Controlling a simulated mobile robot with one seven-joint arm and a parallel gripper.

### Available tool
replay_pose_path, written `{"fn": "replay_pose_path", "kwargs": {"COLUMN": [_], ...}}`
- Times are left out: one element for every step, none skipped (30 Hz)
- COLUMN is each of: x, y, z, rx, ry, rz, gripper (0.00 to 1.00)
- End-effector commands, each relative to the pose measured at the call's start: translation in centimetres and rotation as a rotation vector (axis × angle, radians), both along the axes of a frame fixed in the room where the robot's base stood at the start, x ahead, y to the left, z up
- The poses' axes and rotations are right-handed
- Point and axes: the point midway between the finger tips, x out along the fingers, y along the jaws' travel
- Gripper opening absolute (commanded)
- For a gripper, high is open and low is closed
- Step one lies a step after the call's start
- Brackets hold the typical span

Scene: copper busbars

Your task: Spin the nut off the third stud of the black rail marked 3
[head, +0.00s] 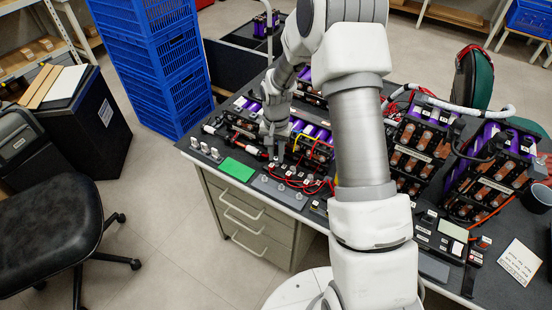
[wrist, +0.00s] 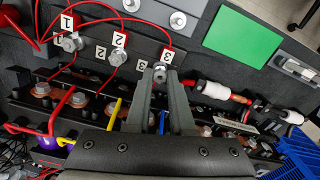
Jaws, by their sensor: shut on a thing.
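In the wrist view my gripper (wrist: 161,76) has its two fingers close together, shut on a metal nut (wrist: 160,72) beside white tags reading 3 (wrist: 167,56). I cannot tell whether the nut is still seated on its stud; the fingers hide what is below it. Two more studs with nuts, near tags 1 (wrist: 70,42) and 2 (wrist: 117,58), stand in the same row with red wires at them. In the head view my gripper (head: 279,153) points down at the bench, and the nut is too small to make out.
A green mat (wrist: 243,36) lies beside the work spot. A grey strip with metal pieces (wrist: 178,19) is near it. Loose red wires (wrist: 103,22) loop close to the fingers. Battery modules with purple cells (head: 411,145) crowd the bench. Blue crates (head: 160,60) stand at the left.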

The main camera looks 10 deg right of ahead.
Motion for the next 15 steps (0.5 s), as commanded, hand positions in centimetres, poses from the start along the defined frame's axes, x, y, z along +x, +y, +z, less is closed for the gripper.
{"fn": "replay_pose_path", "kwargs": {"x": [0.01, 0.01, 0.01, 0.01, 0.01, 0.01, 0.01, 0.02, 0.02, 0.02, 0.02, 0.03, 0.03, 0.03, 0.03], "y": [-0.06, -0.03, -0.01, -0.02, -0.04, -0.05, -0.05, -0.03, -0.01, -0.02, -0.04, -0.04, -0.03, -0.02, -0.01], "z": [0.11, 0.13, 0.16, 0.18, 0.21, 0.24, 0.27, 0.30, 0.33, 0.35, 0.35, 0.36, 0.36, 0.34, 0.33], "rx": [0.000, 0.001, 0.001, 0.000, 0.000, 0.001, 0.001, 0.001, 0.001, 0.001, 0.000, 0.000, 0.000, 0.000, 0.000], "ry": [0.000, -0.001, -0.001, 0.000, 0.000, -0.001, -0.001, -0.001, -0.001, -0.001, 0.000, -0.001, -0.001, -0.001, -0.001], "rz": [0.061, 0.101, 0.155, 0.194, 0.233, 0.286, 0.327, 0.367, 0.418, 0.454, 0.487, 0.526, 0.550, 0.569, 0.586], "gripper": [0.00, 0.00, 0.00, 0.00, 0.00, 0.00, 0.00, 0.00, 0.00, 0.00, 0.00, 0.00, 0.00, 0.00, 0.00]}}
